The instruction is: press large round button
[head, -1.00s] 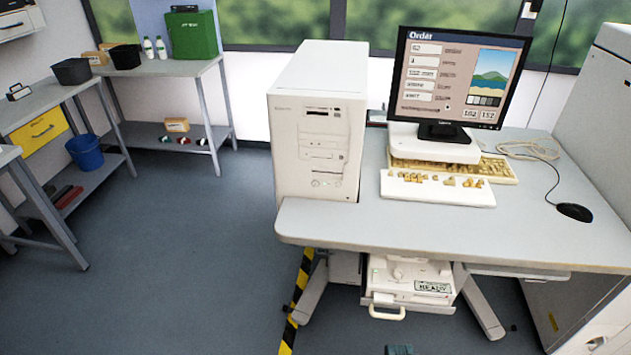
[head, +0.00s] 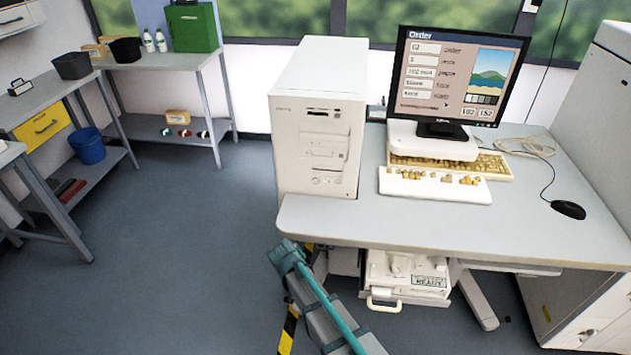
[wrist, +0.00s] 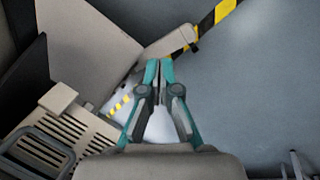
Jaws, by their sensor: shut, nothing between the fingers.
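The white computer tower (head: 318,120) stands upright on the left part of the desk. Small round controls (head: 325,181) show low on its front; they are too small to tell which is the large round button. My gripper (wrist: 159,66) is shut and empty in the wrist view, its teal fingers pointing over the floor. It is apart from the tower, which I cannot make out in the wrist view. In the head view, a teal and grey part of my arm rises in front of the desk's lower left; the fingertips cannot be told there.
The desk (head: 400,225) also holds a monitor (head: 455,85), a keyboard (head: 435,186) and a mouse (head: 568,209). A white printer (head: 408,278) with a handle sits below. Striped tape (head: 288,330) crosses the floor. The floor (head: 180,260) at left is clear.

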